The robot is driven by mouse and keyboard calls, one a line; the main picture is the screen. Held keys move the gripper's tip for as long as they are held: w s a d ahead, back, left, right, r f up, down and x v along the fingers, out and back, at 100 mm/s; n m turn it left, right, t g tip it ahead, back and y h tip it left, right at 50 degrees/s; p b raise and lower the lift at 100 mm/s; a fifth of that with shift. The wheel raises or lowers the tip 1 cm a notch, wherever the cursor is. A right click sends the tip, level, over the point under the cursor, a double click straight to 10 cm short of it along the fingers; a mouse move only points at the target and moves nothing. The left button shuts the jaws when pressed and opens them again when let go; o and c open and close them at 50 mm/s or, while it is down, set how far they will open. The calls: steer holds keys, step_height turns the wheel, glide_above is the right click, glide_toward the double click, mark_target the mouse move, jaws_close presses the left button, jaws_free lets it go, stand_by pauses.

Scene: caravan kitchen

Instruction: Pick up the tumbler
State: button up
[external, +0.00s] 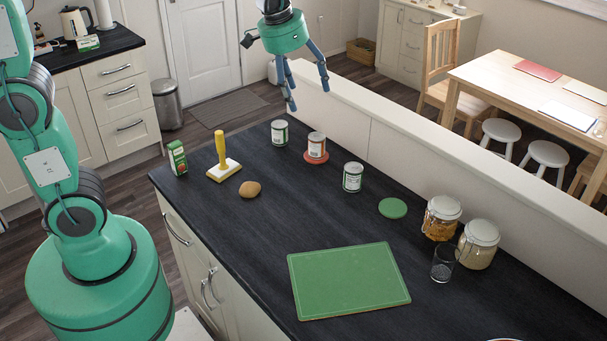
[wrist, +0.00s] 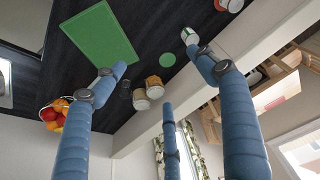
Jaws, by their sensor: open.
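The tumbler (external: 443,263) is a clear glass standing upright on the dark counter in the external view, just in front of the two lidded jars. In the wrist view a small dark shape beside the jars seems to be it, but it is too small to be sure. My gripper (external: 308,92) is open and empty, high above the far end of the counter and well away from the tumbler. Its blue fingers also show spread apart in the wrist view.
Two jars (external: 441,218) (external: 478,244) stand close behind the tumbler. A green cutting board (external: 347,281) lies to its left, and a green disc (external: 393,208) lies farther back. Several cans, a brush (external: 222,165) and a green box (external: 177,157) stand farther off. A low ledge (external: 420,143) borders the counter.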

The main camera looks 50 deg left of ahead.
steer(key=w+d+f+g+p, duration=0.1)
steer(key=w+d+f, duration=0.2)
steer(key=w+d, duration=0.55)
steer(key=m+g+y+p, duration=0.1)
steer(key=m+g+p, duration=0.1)
steer(key=p, duration=0.3)
glide_toward(443, 267)
steer(key=w+a, duration=0.1)
steer(key=w, duration=0.2)
steer(key=shift+a+r+b, duration=0.1)
steer(key=shift+b, duration=0.2)
steer(key=shift+f, duration=4.3)
steer(key=shift+f, duration=0.1)
steer(key=shift+w+f, duration=0.1)
steer(key=shift+f, duration=2.4)
